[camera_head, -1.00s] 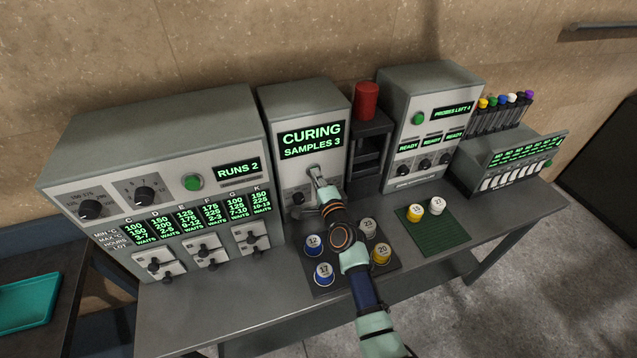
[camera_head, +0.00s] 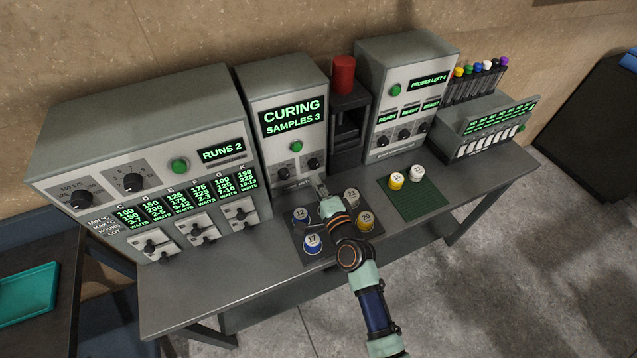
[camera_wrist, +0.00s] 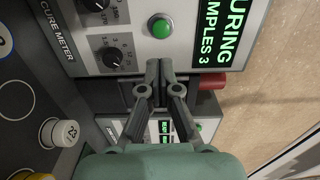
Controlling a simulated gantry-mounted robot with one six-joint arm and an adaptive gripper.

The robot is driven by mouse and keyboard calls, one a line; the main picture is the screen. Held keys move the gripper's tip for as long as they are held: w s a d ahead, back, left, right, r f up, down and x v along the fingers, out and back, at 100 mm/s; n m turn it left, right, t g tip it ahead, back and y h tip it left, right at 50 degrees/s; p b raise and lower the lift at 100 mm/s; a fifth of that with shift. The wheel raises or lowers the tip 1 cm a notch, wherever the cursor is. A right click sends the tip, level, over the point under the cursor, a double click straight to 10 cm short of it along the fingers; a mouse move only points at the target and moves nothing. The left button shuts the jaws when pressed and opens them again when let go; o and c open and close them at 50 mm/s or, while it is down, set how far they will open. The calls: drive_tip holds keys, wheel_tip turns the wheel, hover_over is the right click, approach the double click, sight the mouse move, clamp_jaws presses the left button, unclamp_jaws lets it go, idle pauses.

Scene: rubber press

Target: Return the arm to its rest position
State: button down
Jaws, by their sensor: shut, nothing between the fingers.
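My gripper (camera_head: 319,186) is in front of the lower front of the cure meter (camera_head: 285,110), whose screen reads CURING, SAMPLES 3. In the wrist view my gripper (camera_wrist: 160,75) has its two fingers closed together, with nothing held. The meter's green button (camera_wrist: 161,28) and a black knob (camera_wrist: 113,56) show beyond the fingertips there. My arm reaches in from the lower right over the dark sample mat, partly covering it.
Numbered cups stand on the dark mat, including blue cup 17 (camera_head: 313,243) and yellow cup 20 (camera_head: 365,220). A large control unit (camera_head: 150,120) stands left. A red cylinder (camera_head: 343,75) stands behind. The front table strip is clear.

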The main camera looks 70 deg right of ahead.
drive_tip(key=shift+s+a, duration=0.4)
idle(0.4)
